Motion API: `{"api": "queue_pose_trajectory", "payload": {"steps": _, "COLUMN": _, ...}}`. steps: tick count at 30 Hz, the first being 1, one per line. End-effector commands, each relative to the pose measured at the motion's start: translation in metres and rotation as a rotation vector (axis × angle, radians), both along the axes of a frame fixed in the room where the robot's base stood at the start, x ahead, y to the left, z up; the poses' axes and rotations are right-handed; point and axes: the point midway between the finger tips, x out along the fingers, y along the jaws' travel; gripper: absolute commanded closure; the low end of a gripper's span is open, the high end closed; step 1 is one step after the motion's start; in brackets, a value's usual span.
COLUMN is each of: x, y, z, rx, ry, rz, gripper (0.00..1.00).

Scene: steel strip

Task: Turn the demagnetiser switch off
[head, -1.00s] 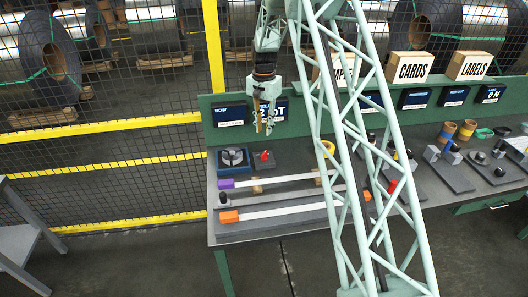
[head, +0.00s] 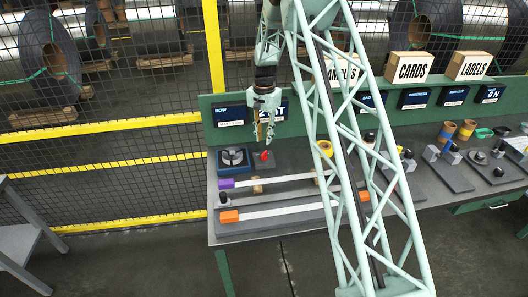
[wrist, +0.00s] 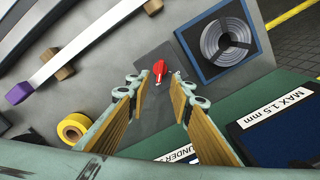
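A red switch lever (head: 264,155) sits on a small grey plate (head: 258,165) at the left end of the bench, right of a blue box with a round ringed disc (head: 232,158). In the wrist view the red lever (wrist: 157,72) shows just beyond my fingertips, roughly centred between them. The ringed disc (wrist: 226,41) lies up and right of it there. My gripper (head: 261,143) points down just above the lever, fingers apart. In the wrist view my gripper (wrist: 160,86) is open with nothing between its wooden-faced fingers. I cannot tell whether it touches the lever.
In front of the switch lie pale strips with a purple block (head: 227,183) and an orange block (head: 229,217). A yellow roll (wrist: 75,128) stands nearby. A green back panel with signs (head: 230,115) rises close behind. Several fixtures stand farther right.

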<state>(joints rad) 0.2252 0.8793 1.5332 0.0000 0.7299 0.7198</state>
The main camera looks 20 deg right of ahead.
Motion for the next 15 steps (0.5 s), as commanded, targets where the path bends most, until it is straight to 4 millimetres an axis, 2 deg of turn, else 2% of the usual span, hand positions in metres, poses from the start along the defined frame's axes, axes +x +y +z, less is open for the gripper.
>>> {"api": "queue_pose_trajectory", "payload": {"steps": 15, "x": 0.000, "y": 0.000, "z": -0.060, "rx": 0.000, "ry": 0.000, "rz": 0.000, "gripper": 0.80}}
